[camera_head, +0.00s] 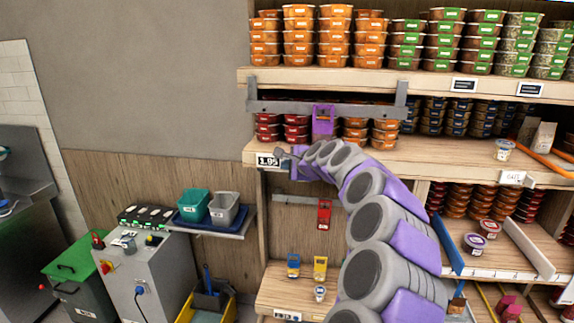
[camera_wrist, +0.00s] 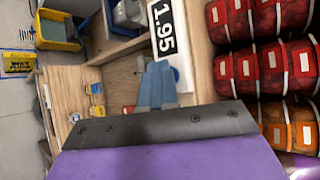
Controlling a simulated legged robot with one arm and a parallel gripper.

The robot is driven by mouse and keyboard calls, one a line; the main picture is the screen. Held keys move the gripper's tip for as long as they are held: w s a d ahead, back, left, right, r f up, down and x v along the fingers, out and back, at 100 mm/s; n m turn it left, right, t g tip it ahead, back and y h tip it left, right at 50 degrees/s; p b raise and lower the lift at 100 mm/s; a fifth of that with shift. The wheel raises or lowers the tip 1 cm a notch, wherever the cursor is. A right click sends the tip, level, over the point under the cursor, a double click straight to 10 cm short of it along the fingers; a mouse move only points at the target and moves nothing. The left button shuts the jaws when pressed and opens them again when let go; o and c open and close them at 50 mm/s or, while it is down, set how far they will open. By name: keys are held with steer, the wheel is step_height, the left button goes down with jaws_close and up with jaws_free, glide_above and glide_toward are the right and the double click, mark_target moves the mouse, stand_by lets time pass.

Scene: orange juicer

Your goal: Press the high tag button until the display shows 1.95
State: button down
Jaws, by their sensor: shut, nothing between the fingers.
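The high tag (camera_head: 268,160) is a small black display with white digits on the front edge of the middle shelf, at its left end. It reads 1.95. It also shows large and turned sideways in the wrist view (camera_wrist: 166,28), again reading 1.95. My gripper (camera_head: 283,153) is shut and empty, with its tips right beside the tag's right end. In the wrist view the blue-grey fingers (camera_wrist: 157,84) lie together over the tag's white lower part.
Red tubs (camera_wrist: 262,60) stand on the shelf close beside my gripper. A grey rail (camera_head: 325,108) with a purple holder (camera_head: 323,121) hangs above. A red device (camera_head: 324,214) hangs below. A grey cabinet (camera_head: 150,280) stands at the lower left.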

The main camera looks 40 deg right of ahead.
steer(key=shift+a, duration=0.1)
steer(key=shift+s+a, duration=0.5)
steer(key=shift+s, duration=0.05)
stand_by(0.3)
steer(key=s+a, duration=0.1)
steer(key=a, duration=0.1)
steer(key=s+a+p, duration=0.1)
steer(key=s+a, duration=0.1)
steer(key=shift+s, duration=0.1)
stand_by(0.8)
